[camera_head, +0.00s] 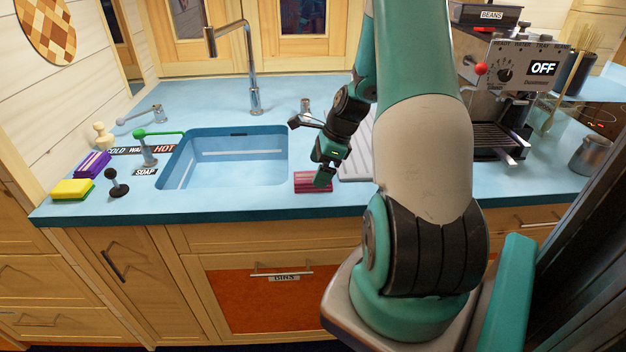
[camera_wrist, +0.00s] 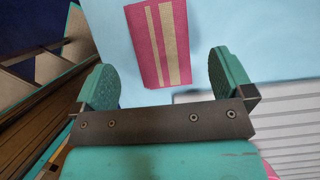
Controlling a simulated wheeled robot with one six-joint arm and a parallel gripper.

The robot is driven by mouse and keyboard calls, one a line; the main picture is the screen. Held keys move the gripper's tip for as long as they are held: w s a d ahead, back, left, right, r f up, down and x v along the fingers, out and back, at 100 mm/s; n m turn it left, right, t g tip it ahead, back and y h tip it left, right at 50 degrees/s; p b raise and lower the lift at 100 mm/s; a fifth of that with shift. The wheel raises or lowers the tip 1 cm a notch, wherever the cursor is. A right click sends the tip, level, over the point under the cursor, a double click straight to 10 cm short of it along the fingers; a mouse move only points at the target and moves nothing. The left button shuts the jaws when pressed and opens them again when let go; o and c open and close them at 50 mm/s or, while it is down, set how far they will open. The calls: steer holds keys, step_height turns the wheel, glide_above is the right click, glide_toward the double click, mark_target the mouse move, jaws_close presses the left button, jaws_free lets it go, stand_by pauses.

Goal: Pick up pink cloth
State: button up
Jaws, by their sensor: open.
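The pink cloth (camera_head: 313,183) lies on the blue counter just right of the sink, near the front edge. It is folded, with pale stripes. In the wrist view the cloth (camera_wrist: 159,42) lies ahead of my gripper, between the lines of the two fingers. My gripper (camera_head: 322,180) is open and empty, close to the cloth and partly covering it in the head view. In the wrist view both teal fingers of my gripper (camera_wrist: 163,78) are spread apart, with the cloth seen in the gap. I cannot tell the exact height between fingers and cloth.
The sink (camera_head: 225,158) is left of the cloth, with a tall tap (camera_head: 254,80) behind it. A grey ridged drainboard (camera_head: 358,160) lies right of the cloth. A coffee machine (camera_head: 497,100) stands right.

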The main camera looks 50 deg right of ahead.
steer(key=shift+x, duration=1.55)
steer(key=shift+w, duration=0.1)
steer(key=c, duration=1.1)
steer(key=shift+o, duration=0.2)
step_height(320, 180, up, 20)
steer(key=shift+r, duration=0.1)
